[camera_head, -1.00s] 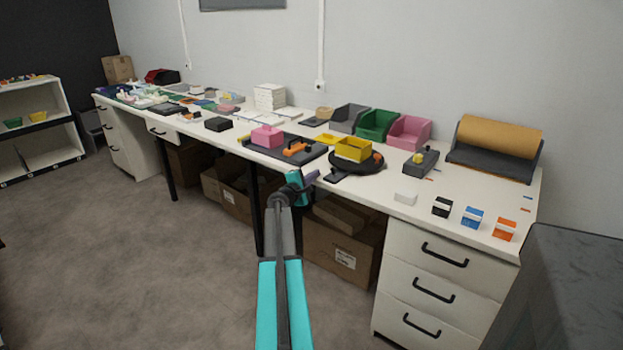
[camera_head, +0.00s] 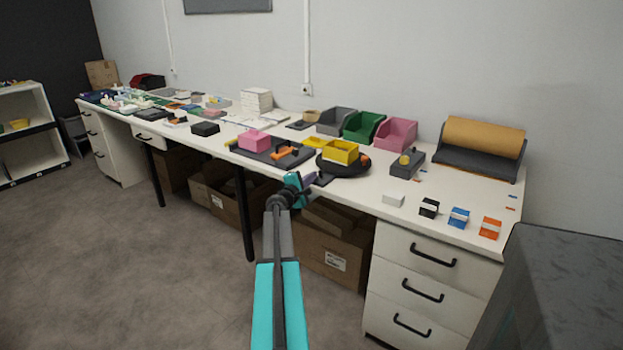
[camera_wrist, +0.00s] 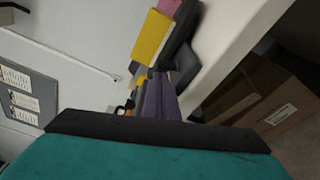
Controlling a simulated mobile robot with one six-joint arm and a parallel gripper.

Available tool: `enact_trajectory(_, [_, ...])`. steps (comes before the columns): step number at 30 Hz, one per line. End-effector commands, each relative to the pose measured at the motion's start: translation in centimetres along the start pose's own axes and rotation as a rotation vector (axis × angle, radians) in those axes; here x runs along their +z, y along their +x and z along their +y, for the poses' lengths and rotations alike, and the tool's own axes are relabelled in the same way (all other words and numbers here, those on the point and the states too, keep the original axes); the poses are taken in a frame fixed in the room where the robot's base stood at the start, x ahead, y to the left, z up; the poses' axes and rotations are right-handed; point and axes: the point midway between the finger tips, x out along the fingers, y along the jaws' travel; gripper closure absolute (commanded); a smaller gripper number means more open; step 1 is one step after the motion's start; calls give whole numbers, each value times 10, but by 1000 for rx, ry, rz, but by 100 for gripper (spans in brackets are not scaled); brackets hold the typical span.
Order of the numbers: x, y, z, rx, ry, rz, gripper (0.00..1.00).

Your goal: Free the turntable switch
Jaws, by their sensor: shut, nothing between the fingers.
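A black round turntable (camera_head: 343,172) stands near the front edge of the white table. A yellow open bin (camera_head: 341,152) sits on it, with a small orange thing beside the bin. A small dark flat piece (camera_head: 324,180) lies at the turntable's front left; I cannot tell if it is the switch. A dark grey box with a yellow knob (camera_head: 407,165) stands to the right. My gripper (camera_head: 310,182) is shut and empty, by the front edge, apparently close to the dark piece. In the wrist view, my fingers (camera_wrist: 160,97) point toward the yellow bin (camera_wrist: 152,36).
A dark tray (camera_head: 272,151) with a pink block and an orange-handled tool lies left of the turntable. Grey, green and pink bins (camera_head: 396,134) stand behind. Small blocks (camera_head: 459,217) line the front right. Cartons (camera_head: 335,248) stand below the table.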

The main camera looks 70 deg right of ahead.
Motion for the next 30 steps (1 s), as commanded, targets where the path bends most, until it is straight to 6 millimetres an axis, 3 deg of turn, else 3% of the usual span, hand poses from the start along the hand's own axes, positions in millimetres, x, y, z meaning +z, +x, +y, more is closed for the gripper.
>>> enact_trajectory(30, [3,1,0,12,83,-1,100])
